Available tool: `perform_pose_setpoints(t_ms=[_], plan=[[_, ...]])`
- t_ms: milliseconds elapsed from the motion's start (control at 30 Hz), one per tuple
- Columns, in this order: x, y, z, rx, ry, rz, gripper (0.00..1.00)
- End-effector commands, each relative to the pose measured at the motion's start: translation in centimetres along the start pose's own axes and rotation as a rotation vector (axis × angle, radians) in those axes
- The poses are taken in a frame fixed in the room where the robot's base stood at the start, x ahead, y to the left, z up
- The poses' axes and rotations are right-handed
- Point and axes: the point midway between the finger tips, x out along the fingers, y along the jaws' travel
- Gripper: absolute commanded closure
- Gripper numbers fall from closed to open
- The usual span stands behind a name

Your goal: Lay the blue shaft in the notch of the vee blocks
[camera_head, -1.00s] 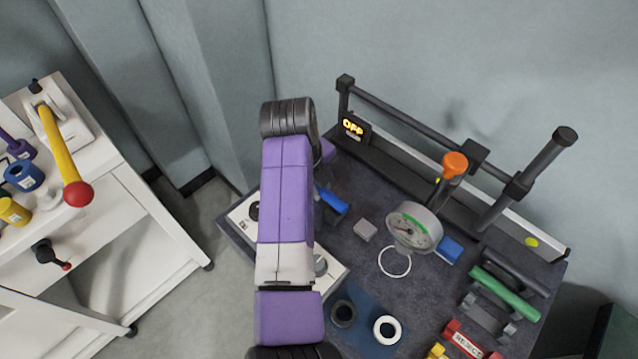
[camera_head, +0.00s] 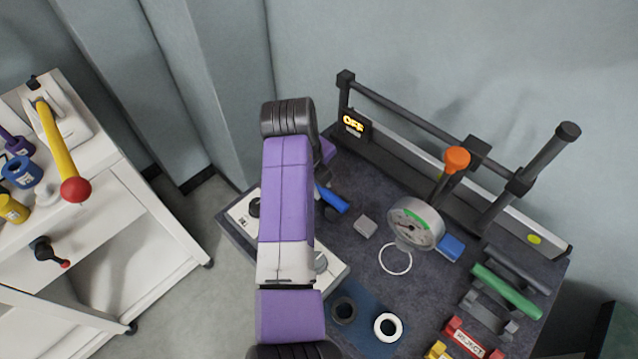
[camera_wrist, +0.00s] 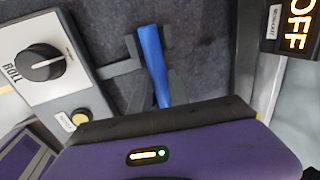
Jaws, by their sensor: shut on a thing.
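The blue shaft (camera_head: 332,200) shows in the head view beside my purple arm, over the left part of the dark bench top. In the wrist view the blue shaft (camera_wrist: 152,55) runs away from my gripper (camera_wrist: 156,92), whose two grey fingers are shut on its near part. Grey angled pieces (camera_wrist: 119,68) lie at the left of the shaft and beside its far end. They look like the vee blocks, but I cannot tell whether the shaft touches them or rests in their notch.
A control box with a black ROLL knob (camera_wrist: 45,62) stands close left of the gripper. The black rail with an OFF display (camera_head: 353,123) is close on the other side. A dial gauge (camera_head: 416,223), a small grey block (camera_head: 365,225) and a green bar (camera_head: 507,291) stand farther right.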

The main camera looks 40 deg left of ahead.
Motion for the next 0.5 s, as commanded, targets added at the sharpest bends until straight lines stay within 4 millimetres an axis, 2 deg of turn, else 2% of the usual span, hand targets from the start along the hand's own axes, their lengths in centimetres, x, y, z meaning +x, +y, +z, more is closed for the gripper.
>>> perform_pose_setpoints(t_ms=[33,67,167,500], plan=[[0.01,-0.06,0.06,0.001,-0.002,-0.002,1.0],[-0.04,-0.08,0.06,0.001,-0.002,-0.002,0.74],[-0.05,-0.07,0.05,0.001,-0.002,-0.002,0.55],[0.02,0.06,-0.03,0.0,0.001,0.001,0.53]])
